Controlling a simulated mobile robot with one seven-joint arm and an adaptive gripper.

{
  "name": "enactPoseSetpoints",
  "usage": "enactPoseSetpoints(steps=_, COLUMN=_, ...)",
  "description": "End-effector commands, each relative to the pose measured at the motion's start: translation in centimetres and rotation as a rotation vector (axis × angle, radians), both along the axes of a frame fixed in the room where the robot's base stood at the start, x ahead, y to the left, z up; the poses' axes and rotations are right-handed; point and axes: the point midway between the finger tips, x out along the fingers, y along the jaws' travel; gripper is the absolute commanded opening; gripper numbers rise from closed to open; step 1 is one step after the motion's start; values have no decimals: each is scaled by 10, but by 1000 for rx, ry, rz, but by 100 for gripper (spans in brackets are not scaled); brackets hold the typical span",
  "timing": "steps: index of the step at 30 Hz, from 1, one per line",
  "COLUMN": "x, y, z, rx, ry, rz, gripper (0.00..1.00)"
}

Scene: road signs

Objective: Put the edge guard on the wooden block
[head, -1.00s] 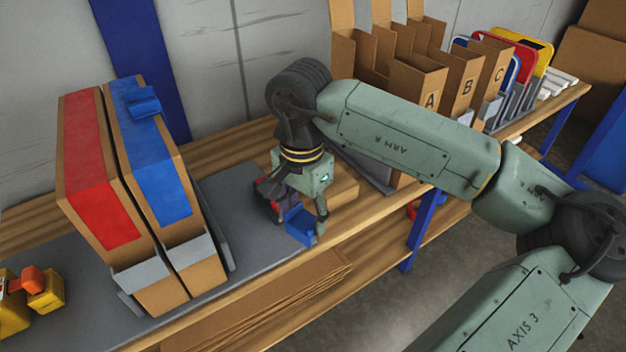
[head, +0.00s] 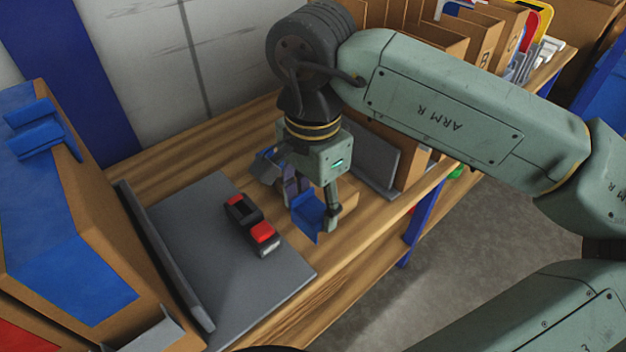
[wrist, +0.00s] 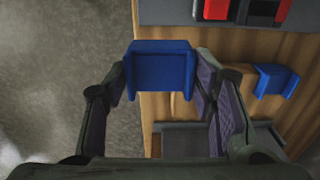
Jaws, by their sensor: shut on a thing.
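My gripper (head: 315,213) is shut on a blue edge guard (head: 305,217), an angled piece held above the front part of the wooden table. In the wrist view the guard (wrist: 160,70) sits between the fingers, near the table edge with the floor at left. The wooden block (head: 349,194) is pale and low, just behind and right of my gripper, which hides much of it. The guard appears apart from the block. A second blue guard (wrist: 275,80) lies on the table to the right in the wrist view.
A grey mat (head: 200,235) carries a black and red tool (head: 252,225), left of my gripper. Tall cardboard boxes (head: 125,235) stand at left, one with a blue guard (head: 35,127) on top. A grey upright plate (head: 375,160) and cardboard holders stand at right.

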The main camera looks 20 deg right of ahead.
Motion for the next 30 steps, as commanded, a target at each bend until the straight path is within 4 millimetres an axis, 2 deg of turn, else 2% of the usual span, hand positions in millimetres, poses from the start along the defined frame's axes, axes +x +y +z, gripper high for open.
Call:
enactPoseSetpoints(steps=3, x=30, y=-12, z=-1, rx=0, ry=1, rz=-1, gripper=24)
enactPoseSetpoints(steps=9, x=63, y=-26, z=-6, rx=0, ry=0, rz=0, gripper=24)
enactPoseSetpoints(steps=16, x=78, y=-32, z=-8, rx=-1, ry=0, rz=1, gripper=24)
enactPoseSetpoints(steps=23, x=77, y=-32, z=-41, rx=0, ry=1, rz=2, gripper=24)
enactPoseSetpoints(steps=30, x=77, y=-32, z=-43, rx=-1, ry=-1, rz=1, gripper=24)
